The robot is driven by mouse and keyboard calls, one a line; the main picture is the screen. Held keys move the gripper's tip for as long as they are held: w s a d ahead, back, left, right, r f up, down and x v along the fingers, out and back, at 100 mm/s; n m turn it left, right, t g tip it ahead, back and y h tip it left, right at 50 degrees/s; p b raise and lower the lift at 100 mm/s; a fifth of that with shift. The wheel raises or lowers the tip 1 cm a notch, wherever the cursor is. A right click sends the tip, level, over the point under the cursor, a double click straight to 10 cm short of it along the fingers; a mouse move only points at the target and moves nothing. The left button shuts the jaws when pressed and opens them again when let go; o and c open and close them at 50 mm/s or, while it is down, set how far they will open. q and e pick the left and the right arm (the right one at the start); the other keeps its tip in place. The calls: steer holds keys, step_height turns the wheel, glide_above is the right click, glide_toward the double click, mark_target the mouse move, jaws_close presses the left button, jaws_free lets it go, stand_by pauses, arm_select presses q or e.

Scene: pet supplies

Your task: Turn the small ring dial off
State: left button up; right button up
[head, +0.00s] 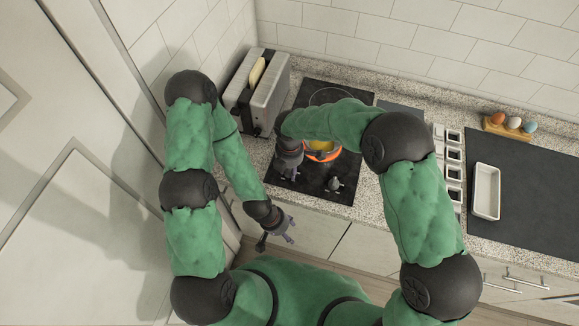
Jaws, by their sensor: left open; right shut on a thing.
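The black hob (307,193) stands on the counter left of centre. One grey dial (335,184) shows at its front right, free of both grippers. My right gripper (289,175) points down over the hob's front left corner. It is shut on what seems to be a second dial, mostly hidden under the fingers. I cannot tell which dial belongs to the small ring. My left gripper (284,236) is open and empty, in front of the counter edge. An orange pan (322,156) with yellow contents sits on the front cooking area, partly hidden by my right arm.
A toaster (262,95) with bread stands left of the hob. A large ring (330,96) at the back is bare. To the right are several small dark-filled containers (453,155), a white dish (486,190) on a dark mat (530,190), and eggs in a wooden holder (508,128).

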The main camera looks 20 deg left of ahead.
stand_by(0.4)
steer(key=o, duration=1.1)
steer(key=shift+o, duration=0.2)
step_height(320, 180, up, 12)
